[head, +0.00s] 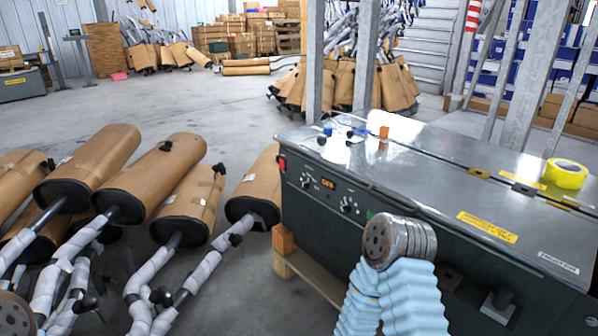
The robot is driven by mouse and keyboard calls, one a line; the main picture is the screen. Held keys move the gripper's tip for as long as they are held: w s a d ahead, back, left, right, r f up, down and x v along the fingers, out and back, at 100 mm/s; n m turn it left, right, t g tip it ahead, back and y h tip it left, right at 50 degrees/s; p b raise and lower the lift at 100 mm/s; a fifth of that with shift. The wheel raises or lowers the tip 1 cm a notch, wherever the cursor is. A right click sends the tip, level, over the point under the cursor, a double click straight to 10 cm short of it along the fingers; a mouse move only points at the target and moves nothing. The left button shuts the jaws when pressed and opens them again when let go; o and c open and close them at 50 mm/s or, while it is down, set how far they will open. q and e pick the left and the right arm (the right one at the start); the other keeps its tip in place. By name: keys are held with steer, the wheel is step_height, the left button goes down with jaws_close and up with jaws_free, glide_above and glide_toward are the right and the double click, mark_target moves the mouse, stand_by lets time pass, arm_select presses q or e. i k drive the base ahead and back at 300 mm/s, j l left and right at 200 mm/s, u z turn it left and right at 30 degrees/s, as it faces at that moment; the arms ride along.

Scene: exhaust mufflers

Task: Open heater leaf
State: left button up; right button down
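The heater (335,215) is a dark green box at the right, with knobs and a small orange display on its front. Its shiny metal top has a near leaf (420,180) with a yellow label and a "HEATER" plate. The leaf lies flat and shut, and a dark seam runs along its far side. A pale blue sleeved arm of mine with a round metal end rises in front of the heater and covers part of its front. No fingers show on it. Another round metal part of mine is cut off at the lower left. Neither gripper is in view.
Yellow tape (566,173) sits on the heater top at the right. Small blue and orange pieces (384,132) stand at its far left. Several brown wrapped mufflers (150,180) lie at the left. Metal posts (537,75) rise behind the heater.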

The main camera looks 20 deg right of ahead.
mark_target(559, 245)
steer(key=z, duration=1.3)
steer(key=k+l, duration=0.1)
steer(key=i+j, duration=0.1)
